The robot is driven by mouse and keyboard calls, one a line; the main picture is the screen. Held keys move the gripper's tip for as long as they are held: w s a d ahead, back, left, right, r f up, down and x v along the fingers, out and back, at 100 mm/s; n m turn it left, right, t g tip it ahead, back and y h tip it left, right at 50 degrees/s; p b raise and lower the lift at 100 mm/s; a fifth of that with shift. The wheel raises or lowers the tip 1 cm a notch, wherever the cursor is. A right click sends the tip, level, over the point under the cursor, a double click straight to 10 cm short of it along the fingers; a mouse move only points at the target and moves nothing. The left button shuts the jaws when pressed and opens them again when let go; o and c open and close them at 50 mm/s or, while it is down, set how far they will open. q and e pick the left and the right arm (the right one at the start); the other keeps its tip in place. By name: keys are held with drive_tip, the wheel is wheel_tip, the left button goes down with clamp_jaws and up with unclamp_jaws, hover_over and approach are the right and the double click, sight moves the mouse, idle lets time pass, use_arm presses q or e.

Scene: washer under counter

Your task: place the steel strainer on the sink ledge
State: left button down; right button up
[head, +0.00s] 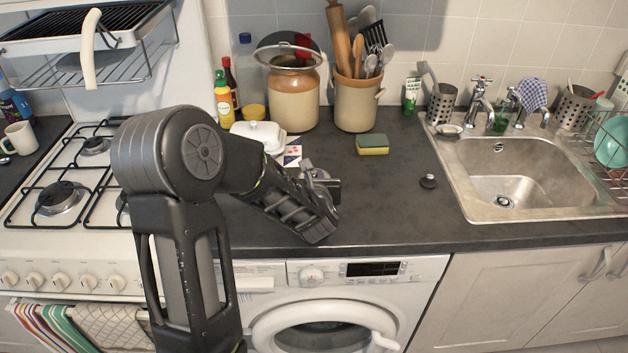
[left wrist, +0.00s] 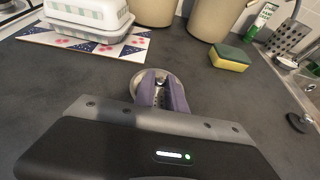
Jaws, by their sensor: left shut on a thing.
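The steel strainer (left wrist: 160,79) is a small round metal piece between the purple-grey fingertips in the left wrist view. My left gripper (left wrist: 161,92) is shut on it, over the dark counter. In the head view my left gripper (head: 325,187) is left of the sink, near the middle of the counter, and mostly hides the strainer. I cannot tell whether the strainer still touches the counter. The sink ledge (head: 449,172) is the steel rim around the basin at the right. My right gripper is not in view.
A black plug (head: 428,181) lies on the counter between my gripper and the sink. A sponge (head: 372,144), a utensil crock (head: 356,103) and a white butter dish (head: 259,136) stand behind. A small dish (head: 448,130) and taps (head: 481,98) occupy the ledge's back.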

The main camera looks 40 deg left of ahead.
use_arm(q)
drive_tip(key=shift+r, duration=0.1)
wheel_tip(320, 180, up, 10)
idle(0.4)
idle(0.5)
drive_tip(key=d+f+m+h, duration=0.1)
drive_tip(key=d, duration=0.2)
drive_tip(key=d+f+m+t+h, duration=0.1)
drive_tip(key=d+f, duration=0.1)
drive_tip(key=d, duration=0.2)
drive_tip(key=w+d+f+m+t+h, duration=0.1)
drive_tip(key=d, duration=0.3)
drive_tip(key=shift+d+f+m+h, duration=0.25)
drive_tip(key=shift+m+h, duration=0.15)
drive_tip(key=d+f+m+h, duration=0.1)
drive_tip(key=d, duration=0.2)
drive_tip(key=s+d+f+m+h, duration=0.1)
drive_tip(key=d+h, duration=0.1)
drive_tip(key=d, duration=0.2)
drive_tip(key=s+d+f+m+h, duration=0.1)
drive_tip(key=d, duration=0.3)
drive_tip(key=shift+d+f+t, duration=0.15)
drive_tip(key=shift+t, duration=0.25)
